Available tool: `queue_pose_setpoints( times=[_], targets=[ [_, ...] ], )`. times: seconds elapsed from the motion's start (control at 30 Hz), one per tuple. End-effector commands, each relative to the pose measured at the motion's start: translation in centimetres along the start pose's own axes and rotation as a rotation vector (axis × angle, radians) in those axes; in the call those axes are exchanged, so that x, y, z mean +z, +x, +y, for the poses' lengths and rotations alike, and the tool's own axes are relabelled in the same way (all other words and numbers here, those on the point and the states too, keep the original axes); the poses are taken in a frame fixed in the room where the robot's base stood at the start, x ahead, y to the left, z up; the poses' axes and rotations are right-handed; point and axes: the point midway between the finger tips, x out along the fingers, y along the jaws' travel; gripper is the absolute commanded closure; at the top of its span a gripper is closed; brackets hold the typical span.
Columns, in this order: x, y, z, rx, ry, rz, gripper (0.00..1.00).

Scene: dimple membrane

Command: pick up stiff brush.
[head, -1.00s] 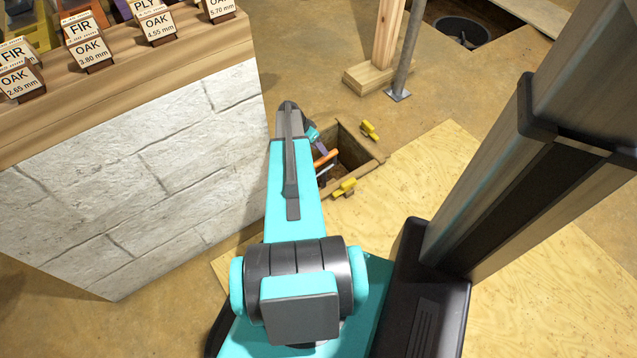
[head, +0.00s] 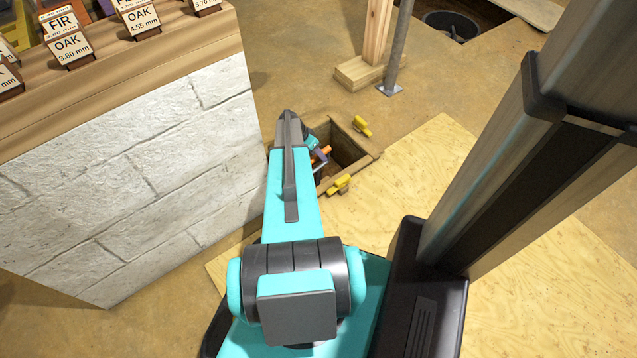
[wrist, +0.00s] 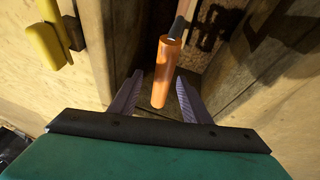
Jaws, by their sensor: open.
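An orange handle (wrist: 168,72) with a dark shaft at its far end shows in the wrist view. It may belong to the stiff brush, but no bristles are visible. My gripper (wrist: 158,79) is open, with one finger on each side of the handle's near end. The handle lies between the fingers without visible grip. In the head view the orange handle (head: 321,154) is inside a wood-edged pit, partly hidden by my gripper and arm.
The pit's wooden rim (head: 366,164) is close around my gripper. Yellow clamps (head: 340,184) sit on the rim. A white block wall (head: 130,190) with a labelled wooden shelf stands left. A wooden post (head: 377,35) and metal pole stand behind. A plywood sheet (head: 440,200) lies right.

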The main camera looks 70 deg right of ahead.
Motion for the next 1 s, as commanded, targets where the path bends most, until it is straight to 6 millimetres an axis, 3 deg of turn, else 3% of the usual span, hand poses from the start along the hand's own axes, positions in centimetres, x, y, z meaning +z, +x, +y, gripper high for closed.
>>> queue_pose_setpoints(
  times=[0.1,0.57,1.0],
  targets=[
    [0.1,0.9,-0.1,0.000,-0.001,0.000,0.57],
    [0.1,1.2,-0.1,-0.001,-0.002,0.000,0.57],
    [0.5,5.5,-0.4,0.000,-0.002,0.000,0.57]
  ],
)
